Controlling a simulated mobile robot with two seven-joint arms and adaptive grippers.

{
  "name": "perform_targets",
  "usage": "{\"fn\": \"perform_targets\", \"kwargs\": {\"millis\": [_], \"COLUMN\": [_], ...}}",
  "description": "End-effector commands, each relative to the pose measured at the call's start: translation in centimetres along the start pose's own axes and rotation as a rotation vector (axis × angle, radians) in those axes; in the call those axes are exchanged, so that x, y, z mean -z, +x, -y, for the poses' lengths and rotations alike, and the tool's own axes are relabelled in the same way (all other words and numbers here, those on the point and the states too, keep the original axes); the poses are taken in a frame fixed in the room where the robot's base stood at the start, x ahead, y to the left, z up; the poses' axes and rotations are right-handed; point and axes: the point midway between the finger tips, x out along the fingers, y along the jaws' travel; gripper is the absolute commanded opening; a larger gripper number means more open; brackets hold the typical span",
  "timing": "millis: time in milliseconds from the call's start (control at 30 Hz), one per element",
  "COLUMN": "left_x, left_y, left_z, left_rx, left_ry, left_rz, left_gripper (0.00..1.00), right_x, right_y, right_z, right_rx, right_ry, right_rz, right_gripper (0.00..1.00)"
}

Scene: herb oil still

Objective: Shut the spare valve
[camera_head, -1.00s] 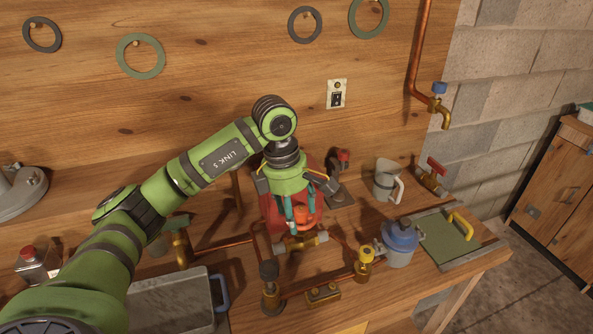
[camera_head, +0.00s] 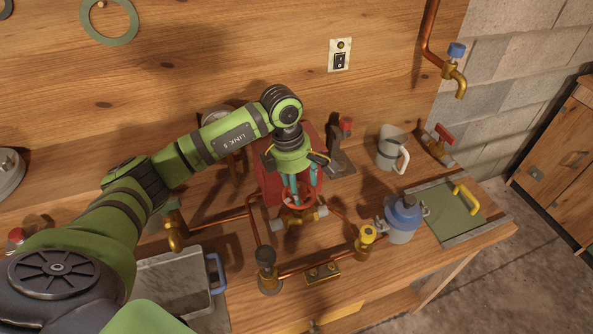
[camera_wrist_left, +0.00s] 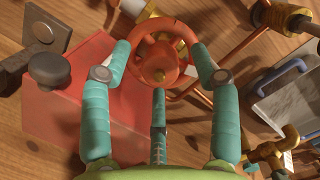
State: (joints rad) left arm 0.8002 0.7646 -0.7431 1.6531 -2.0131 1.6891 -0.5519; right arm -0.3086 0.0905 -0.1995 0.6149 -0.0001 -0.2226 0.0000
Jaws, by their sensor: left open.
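An orange-red handwheel (camera_head: 296,197) sits on a brass valve body (camera_head: 301,216) in the pipework at the middle of the bench. I cannot tell from a label that this is the spare valve. My left gripper (camera_head: 301,186) is open above the wheel, with teal fingers pointing down at it. In the left wrist view the handwheel (camera_wrist_left: 160,73) lies between the fingertips of my left gripper (camera_wrist_left: 161,55). Two fingers are at either side of its rim and one is at its near side; I cannot tell whether they touch. My right gripper is not in view.
A red box (camera_head: 271,185) stands close behind the wheel. A black-topped valve (camera_head: 266,262), a yellow-knobbed valve (camera_head: 366,240) and a blue-lidded jar (camera_head: 403,221) stand nearby.

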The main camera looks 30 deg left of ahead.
Motion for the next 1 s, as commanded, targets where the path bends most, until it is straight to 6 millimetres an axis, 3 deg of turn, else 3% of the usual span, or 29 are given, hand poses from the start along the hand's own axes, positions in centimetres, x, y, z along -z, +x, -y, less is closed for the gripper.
{"fn": "perform_targets", "kwargs": {"millis": [100,267,400,433,667,800,1000], "left_x": [0.0,0.0,0.0,0.0,0.0,0.0,-0.1], "left_y": [0.2,0.2,0.2,0.2,0.4,0.6,0.3], "left_z": [0.0,0.0,0.0,0.0,0.0,-0.1,0.0], "left_rx": [0.000,0.000,0.000,0.000,0.005,0.022,0.034], "left_ry": [0.000,0.000,0.000,0.001,0.037,0.149,0.216], "left_rz": [0.000,0.000,0.000,0.001,0.001,0.001,0.002], "left_gripper": [0.62,0.62,0.06,0.00,0.00,0.00,0.00], "right_x": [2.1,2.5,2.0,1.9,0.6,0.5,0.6], "right_y": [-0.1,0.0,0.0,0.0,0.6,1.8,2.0], "right_z": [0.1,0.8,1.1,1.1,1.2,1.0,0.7], "right_rx": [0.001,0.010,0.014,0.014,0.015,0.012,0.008], "right_ry": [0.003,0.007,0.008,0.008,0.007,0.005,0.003], "right_rz": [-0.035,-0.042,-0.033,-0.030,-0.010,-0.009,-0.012], "right_gripper": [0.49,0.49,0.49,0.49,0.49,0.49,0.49]}}
